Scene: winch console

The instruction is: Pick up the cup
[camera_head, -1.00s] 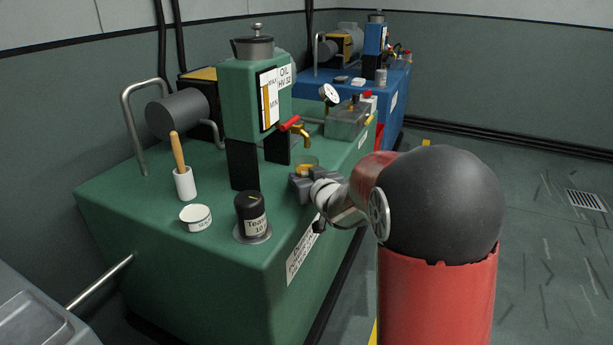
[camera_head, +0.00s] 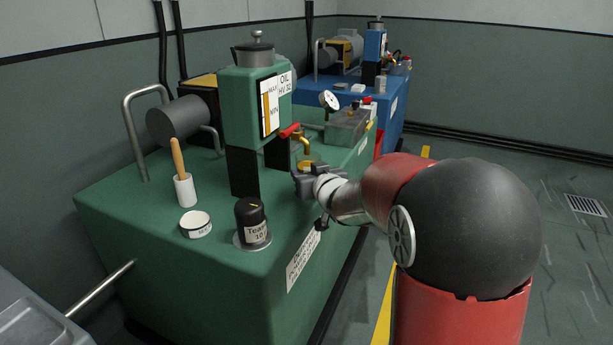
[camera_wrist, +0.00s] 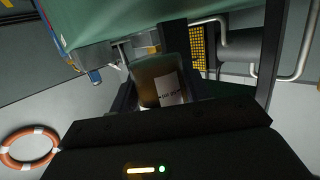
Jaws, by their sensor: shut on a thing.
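The cup (camera_wrist: 160,80) shows in the wrist view as a brownish see-through vessel with a white label, between the two dark fingers of my gripper (camera_wrist: 163,88). My gripper is shut on it. In the head view my gripper (camera_head: 308,182) is over the green console top, and the cup's amber top (camera_head: 308,165) shows just behind the fingers, below the brass tap. The rest of the cup is hidden there by the gripper. I cannot tell whether its base touches the console.
The brass tap (camera_head: 304,142) with a red lever sticks out of the green oil tank (camera_head: 248,105), close above the cup. A black tin (camera_head: 251,221), a white tub (camera_head: 196,224) and a white holder with a wooden handle (camera_head: 184,188) stand at the front left. A gauge box (camera_head: 346,127) is behind.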

